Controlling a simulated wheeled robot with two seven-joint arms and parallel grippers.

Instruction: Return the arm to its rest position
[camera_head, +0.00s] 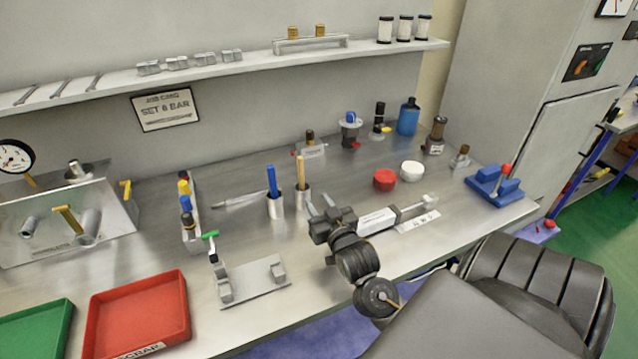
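My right arm comes in from the lower right. Its dark gripper (319,204) is above the front middle of the metal workbench (420,262). Its two light fingers point away from me and stand apart, with nothing visible between them. The gripper is just left of a white and grey cylinder (378,220) with a rod, and in front of two metal cups holding a blue-handled tool (272,181) and a wooden-handled tool (301,172). My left gripper does not show.
A red tray (137,312) and green tray (38,330) lie at front left, beside a toggle clamp fixture (252,281). A red lid (384,180), white lid (412,171) and blue stand (495,187) are to the right. A shelf (240,66) runs along the back wall.

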